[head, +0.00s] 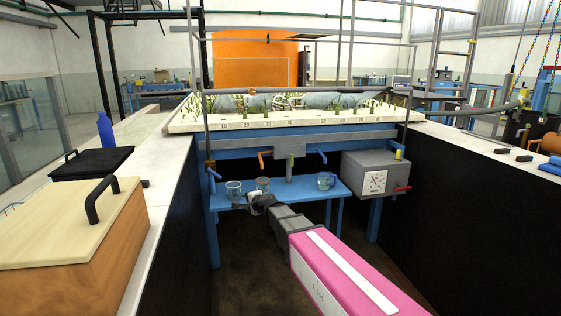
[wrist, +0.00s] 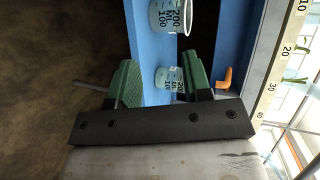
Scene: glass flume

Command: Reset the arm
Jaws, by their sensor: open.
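My gripper (head: 257,201) is at the front edge of a low blue shelf (head: 292,194) in the head view. In the wrist view my gripper (wrist: 158,72) shows two green-padded fingers set wide apart, with nothing clamped between them. A beaker with printed marks (wrist: 166,80) shows in the gap between the fingers, partly hidden by one finger; I cannot tell how far beyond them it stands. A second marked beaker (wrist: 168,16) stands farther along the shelf. In the head view, one glass beaker (head: 233,190) is left of my gripper and another (head: 262,183) is just behind it.
A blue-tinted vessel (head: 326,181) stands at the shelf's right. A grey box with a dial (head: 375,182) and red handle is right of it. Valve handles, one orange (head: 265,158), hang above the shelf. The planted flume bed (head: 290,118) lies above. Dark side walls flank the arm.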

